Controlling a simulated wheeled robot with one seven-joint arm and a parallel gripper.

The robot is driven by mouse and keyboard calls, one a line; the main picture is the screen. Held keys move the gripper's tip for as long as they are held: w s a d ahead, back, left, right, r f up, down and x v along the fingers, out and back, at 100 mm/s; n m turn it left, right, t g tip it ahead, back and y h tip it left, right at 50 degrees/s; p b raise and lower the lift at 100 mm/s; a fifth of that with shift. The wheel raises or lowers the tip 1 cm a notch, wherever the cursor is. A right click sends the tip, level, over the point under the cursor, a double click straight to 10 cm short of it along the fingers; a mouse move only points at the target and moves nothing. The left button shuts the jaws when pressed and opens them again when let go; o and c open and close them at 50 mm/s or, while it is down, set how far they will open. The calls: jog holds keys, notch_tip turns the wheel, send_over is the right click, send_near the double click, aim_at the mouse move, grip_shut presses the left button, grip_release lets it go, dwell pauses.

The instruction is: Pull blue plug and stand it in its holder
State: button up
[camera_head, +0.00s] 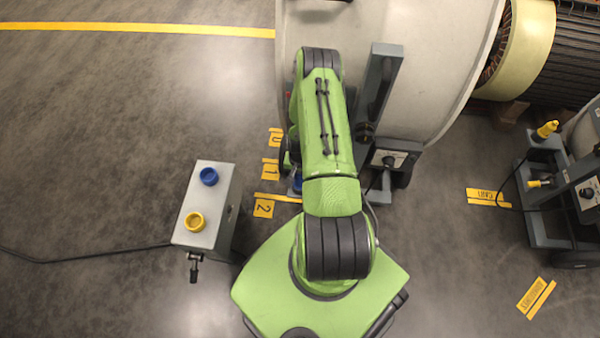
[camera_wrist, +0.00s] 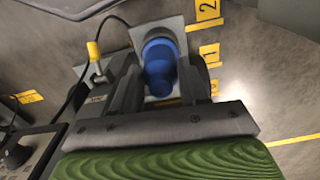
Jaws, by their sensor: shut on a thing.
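The blue plug (camera_wrist: 158,66) is between the two dark fingers of my gripper (camera_wrist: 162,80) in the wrist view, and the jaws are shut on it. It is over a light grey plate (camera_wrist: 174,27); I cannot tell whether it is still seated there. In the head view a bit of the blue plug (camera_head: 297,183) shows beside my green arm, which hides most of my gripper. The holder (camera_head: 213,200) is a grey box stand to the left, with a blue ring (camera_head: 208,176) and a yellow ring (camera_head: 194,221) on top. The blue ring looks empty.
A large pale rotor drum (camera_head: 430,70) is behind my arm. Another cart (camera_head: 550,190) stands at right. A cable (camera_head: 90,257) crosses the floor left of the holder.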

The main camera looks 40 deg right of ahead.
dwell(0.3)
jog(key=o, duration=1.1)
jog(key=shift+c, duration=0.2)
notch_tip(320, 180, up, 16)
jog(key=p, duration=0.5)
jog(key=shift+f+p, duration=0.2)
jog(key=shift+p, duration=0.15)
